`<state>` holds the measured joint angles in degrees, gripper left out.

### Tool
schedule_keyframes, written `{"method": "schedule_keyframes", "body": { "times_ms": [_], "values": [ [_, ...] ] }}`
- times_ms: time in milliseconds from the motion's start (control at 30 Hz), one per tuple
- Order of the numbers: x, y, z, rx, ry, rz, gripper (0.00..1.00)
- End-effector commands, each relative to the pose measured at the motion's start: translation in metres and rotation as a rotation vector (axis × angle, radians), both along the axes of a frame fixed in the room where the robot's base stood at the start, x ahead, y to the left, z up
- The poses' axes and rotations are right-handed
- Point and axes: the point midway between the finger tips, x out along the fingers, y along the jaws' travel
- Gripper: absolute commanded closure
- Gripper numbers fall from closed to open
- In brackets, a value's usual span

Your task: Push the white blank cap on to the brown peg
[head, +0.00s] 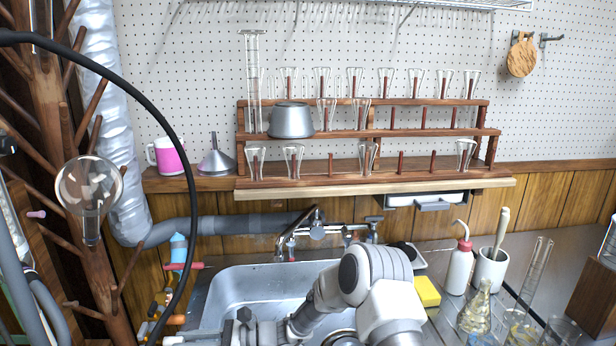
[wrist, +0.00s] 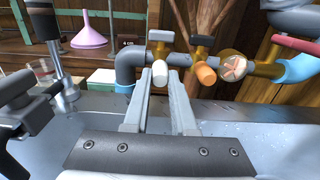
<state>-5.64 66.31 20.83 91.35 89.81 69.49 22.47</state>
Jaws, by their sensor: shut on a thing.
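The white blank cap (wrist: 160,76) is a small pale cylinder between the fingertips of my gripper (wrist: 160,84). My gripper is shut on it, with both grey fingers reaching forward over the sink edge. In the head view my arm reaches left across the sink, and the cap cannot be made out clearly.
An orange cap (wrist: 205,74) sits just right of my fingers, beside a round brass end (wrist: 234,67). A grey pipe (wrist: 128,66) bends close on the left. The sink (head: 235,287) lies below my arm. A wooden tree holding a round flask (head: 88,188) stands at left.

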Motion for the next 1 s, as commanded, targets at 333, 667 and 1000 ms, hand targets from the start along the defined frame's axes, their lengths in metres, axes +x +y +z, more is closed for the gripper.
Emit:
{"method": "schedule_keyframes", "body": {
  "times_ms": [333, 667, 1000],
  "values": [
    [0.002, -0.014, 0.0, 0.0, 0.0, -0.001, 1.0],
    [0.003, -0.028, 0.0, 0.001, 0.0, -0.001, 1.0],
    [0.005, -0.041, 0.0, 0.0, 0.0, -0.001, 1.0]
  ]
}}
